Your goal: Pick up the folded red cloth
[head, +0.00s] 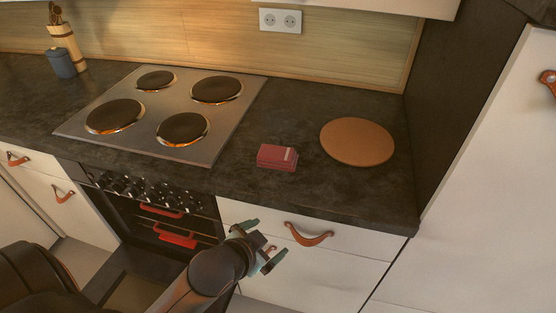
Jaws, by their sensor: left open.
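The folded red cloth (275,157) lies flat on the dark countertop, between the stove and a round wooden board. It has a pale patch near its right end. My left gripper (266,243) is in front of the counter and appears below its front edge, by the white drawer front. My right gripper is not in view.
The hob (165,112) with its round plates is left of the cloth. The wooden board (357,141) lies to the right, near a tall white cabinet (490,190). A drawer with a leather pull (309,236) is beside my gripper. Red items show at the oven (178,240).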

